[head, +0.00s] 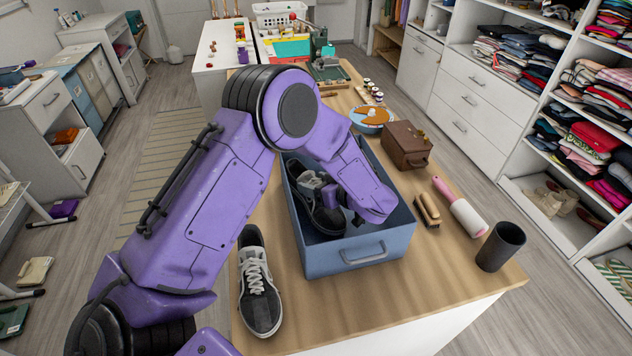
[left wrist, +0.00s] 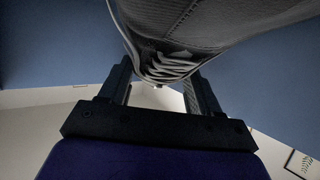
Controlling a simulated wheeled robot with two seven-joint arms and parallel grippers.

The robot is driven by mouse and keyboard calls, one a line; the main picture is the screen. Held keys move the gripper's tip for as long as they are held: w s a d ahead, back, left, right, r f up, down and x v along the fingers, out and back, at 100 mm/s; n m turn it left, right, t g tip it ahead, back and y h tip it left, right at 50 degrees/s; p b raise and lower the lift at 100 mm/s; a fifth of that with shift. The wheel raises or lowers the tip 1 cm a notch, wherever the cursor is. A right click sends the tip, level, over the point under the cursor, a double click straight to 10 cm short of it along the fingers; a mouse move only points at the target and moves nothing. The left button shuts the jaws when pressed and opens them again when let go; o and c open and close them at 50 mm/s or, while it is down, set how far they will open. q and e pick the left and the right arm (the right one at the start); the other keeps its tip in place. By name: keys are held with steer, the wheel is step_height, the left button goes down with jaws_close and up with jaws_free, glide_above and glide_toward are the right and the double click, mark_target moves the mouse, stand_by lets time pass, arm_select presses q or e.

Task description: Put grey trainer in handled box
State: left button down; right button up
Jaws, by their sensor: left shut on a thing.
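The blue handled box (head: 355,254) stands on the wooden table, its metal handle facing the front. A dark grey trainer (head: 325,217) is inside the box, at its left side, partly hidden by my left arm. My left gripper (head: 352,216) reaches down into the box and is shut on this trainer. In the left wrist view the trainer (left wrist: 190,35) sits between the two black fingers (left wrist: 160,88), with the blue box walls around it. A second grey trainer with white laces (head: 258,285) lies on the table left of the box. My right gripper is not in view.
A brown case (head: 404,145), a brush (head: 427,209), a lint roller (head: 460,207) and a dark cup (head: 500,247) stand right of the box. A blue-rimmed dish (head: 371,117) is behind it. The table's front strip is clear.

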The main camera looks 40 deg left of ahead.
arm_select(q)
steer(key=shift+f, duration=0.25)
steer(key=shift+c, duration=1)
jaws_free()
steer(key=shift+r, duration=0.1)
steer(key=shift+r, duration=0.35)
steer(key=b+v, duration=0.2)
steer(key=v, duration=0.5)
steer(key=shift+d+r, duration=0.3)
steer(key=shift+d, duration=0.05)
steer(key=shift+a, duration=0.1)
